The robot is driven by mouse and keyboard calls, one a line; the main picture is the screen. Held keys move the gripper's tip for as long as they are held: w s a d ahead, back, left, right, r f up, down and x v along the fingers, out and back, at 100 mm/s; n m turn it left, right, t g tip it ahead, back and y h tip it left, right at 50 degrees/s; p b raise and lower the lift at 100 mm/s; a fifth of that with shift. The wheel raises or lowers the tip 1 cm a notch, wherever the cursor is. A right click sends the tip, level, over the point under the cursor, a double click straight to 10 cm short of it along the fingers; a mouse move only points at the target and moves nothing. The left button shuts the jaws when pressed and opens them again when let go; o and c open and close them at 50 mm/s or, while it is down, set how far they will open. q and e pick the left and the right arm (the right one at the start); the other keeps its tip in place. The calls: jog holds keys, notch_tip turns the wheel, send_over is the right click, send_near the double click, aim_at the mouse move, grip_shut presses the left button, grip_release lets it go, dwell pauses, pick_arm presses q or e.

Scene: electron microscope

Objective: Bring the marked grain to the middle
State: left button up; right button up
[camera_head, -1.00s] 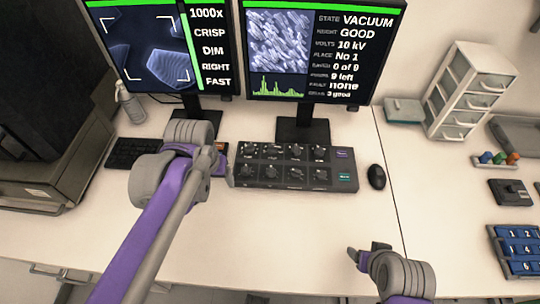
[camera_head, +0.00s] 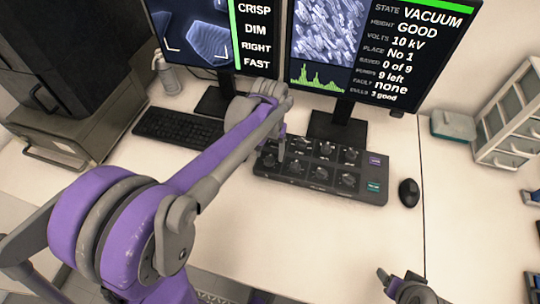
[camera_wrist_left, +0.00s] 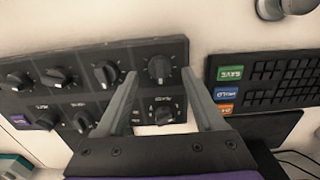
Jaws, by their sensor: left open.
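The left monitor (camera_head: 205,40) shows grey faceted grains inside white corner brackets, with CRISP, DIM, RIGHT and FAST beside them; its top is cut off. The black control panel (camera_head: 320,186) carries two rows of knobs and a purple and a green button. My left gripper (camera_head: 282,148) is over the panel's left end. In the left wrist view, my left gripper (camera_wrist_left: 160,78) is open, its fingers either side of a top-row end knob (camera_wrist_left: 160,70); contact cannot be judged. My right gripper (camera_head: 384,279) is at the bottom, away from the panel; its jaws are unclear.
The right monitor (camera_head: 375,50) reads VACUUM, GOOD, 10 kV and 0 of 9. A keyboard (camera_head: 180,129) lies left of the panel and a mouse (camera_head: 409,192) right of it. A bottle (camera_head: 167,77) stands behind the keyboard. The front of the desk is clear.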

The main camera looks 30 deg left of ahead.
pick_arm(q)
jog(key=shift+f, duration=0.95)
jog(key=shift+c, duration=0.3)
grip_shut()
